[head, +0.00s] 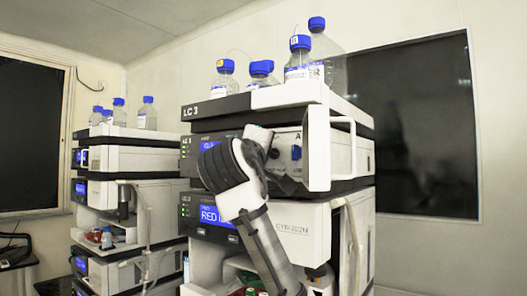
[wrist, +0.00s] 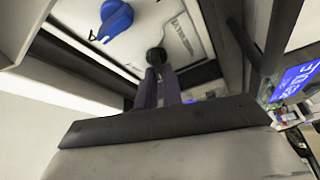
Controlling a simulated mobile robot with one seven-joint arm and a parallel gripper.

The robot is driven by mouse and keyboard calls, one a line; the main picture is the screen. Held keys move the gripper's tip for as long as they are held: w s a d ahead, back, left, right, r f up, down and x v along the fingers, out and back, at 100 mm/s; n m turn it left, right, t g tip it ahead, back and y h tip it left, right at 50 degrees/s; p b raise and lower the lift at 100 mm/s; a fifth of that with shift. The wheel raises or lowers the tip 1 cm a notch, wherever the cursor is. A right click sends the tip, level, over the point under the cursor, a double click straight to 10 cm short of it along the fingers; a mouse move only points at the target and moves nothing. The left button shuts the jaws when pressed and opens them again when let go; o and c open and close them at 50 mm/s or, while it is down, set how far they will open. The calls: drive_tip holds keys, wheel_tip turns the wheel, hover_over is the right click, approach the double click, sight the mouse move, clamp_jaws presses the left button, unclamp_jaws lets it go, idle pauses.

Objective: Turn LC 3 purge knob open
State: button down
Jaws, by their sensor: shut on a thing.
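The LC 3 stack (head: 188,113) carries its name on the top tray. In the wrist view my gripper (wrist: 156,74) reaches to a small round black knob (wrist: 155,54) on the module's pale front panel. The narrow dark fingers are shut on this knob, and their tips partly hide it. A larger blue knob (wrist: 115,20) sits on the same panel to the upper left, clear of the fingers. In the head view the blue knob (head: 296,152) shows just right of my arm, which hides much of the panel. I cannot read a purge label.
An open white door (head: 318,148) stands out at the panel's right. Blue-capped bottles (head: 299,62) stand on top of LC 3. Lit blue displays (head: 212,214) lie behind and beside my arm. Another instrument stack (head: 103,158) stands to the left, with a gap between.

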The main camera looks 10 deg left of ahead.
drive_tip(key=shift+n+g, duration=0.5)
drive_tip(key=shift+n, duration=1)
drive_tip(key=c, duration=1.5)
unclamp_jaws()
drive_tip(key=shift+c, duration=0.2)
drive_tip(key=s+a+b, duration=0.1)
drive_tip(key=s+b, duration=0.5)
drive_tip(key=s, duration=0.7)
drive_tip(key=shift+s+a+f, duration=0.3)
drive_tip(key=shift+a, duration=0.05)
